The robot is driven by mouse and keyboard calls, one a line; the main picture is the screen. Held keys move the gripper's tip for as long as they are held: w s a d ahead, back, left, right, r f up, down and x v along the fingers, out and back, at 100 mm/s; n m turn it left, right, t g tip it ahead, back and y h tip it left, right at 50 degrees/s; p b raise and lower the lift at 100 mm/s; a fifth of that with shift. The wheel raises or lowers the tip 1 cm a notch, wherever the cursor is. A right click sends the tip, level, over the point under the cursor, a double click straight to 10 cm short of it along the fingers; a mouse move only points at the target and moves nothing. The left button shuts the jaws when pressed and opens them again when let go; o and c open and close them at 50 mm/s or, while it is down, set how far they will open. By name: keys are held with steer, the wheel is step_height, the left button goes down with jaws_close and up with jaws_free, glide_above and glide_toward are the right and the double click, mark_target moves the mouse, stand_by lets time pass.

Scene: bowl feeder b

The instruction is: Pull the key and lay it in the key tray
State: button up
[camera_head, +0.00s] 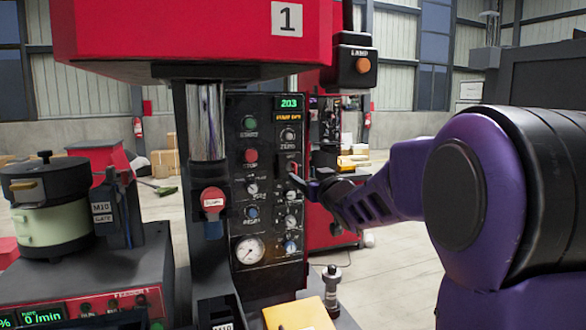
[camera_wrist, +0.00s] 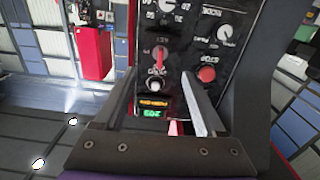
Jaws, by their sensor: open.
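The black control panel (camera_head: 268,190) stands upright below the red machine head. A small red piece, apparently the key (camera_wrist: 160,52), sits at a switch on the panel beside an upside-down label in the wrist view. In the head view, that part of the panel is small and partly hidden by my gripper (camera_head: 297,182). My gripper is open in front of the panel. In the wrist view, its fingers (camera_wrist: 160,76) point at the panel with a gap between them, and the key shows beyond the tips. I cannot identify the key tray.
A yellow box-like object (camera_head: 300,314) is cut off at the bottom edge. A small metal post (camera_head: 331,290) stands to its right. A red lever knob (camera_head: 213,200) is left of the panel. A black and pale green bowl feeder (camera_head: 50,205) stands at far left.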

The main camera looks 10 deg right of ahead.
mark_target(296, 170)
steer(key=shift+w+a+p, duration=0.25)
steer(key=shift+w+a, duration=0.05)
steer(key=shift+w, duration=1.1)
steer(key=shift+w+a+p, duration=0.25)
steer(key=shift+w, duration=1.15)
steer(key=shift+w+a+p, duration=0.25)
steer(key=shift+w+a, duration=0.05)
steer(key=shift+w, duration=1.1)
jaws_close()
steer(key=shift+s, duration=0.2)
steer(key=shift+s+d+b, duration=0.2)
steer(key=shift+s+b, duration=0.05)
steer(key=shift+s, duration=0.7)
steer(key=shift+s+d+b, duration=0.2)
steer(key=shift+s+b, duration=0.1)
steer(key=shift+s, duration=0.6)
steer(key=shift+s+d+b, duration=0.2)
steer(key=shift+s+b, duration=0.05)
steer(key=shift+s, duration=0.7)
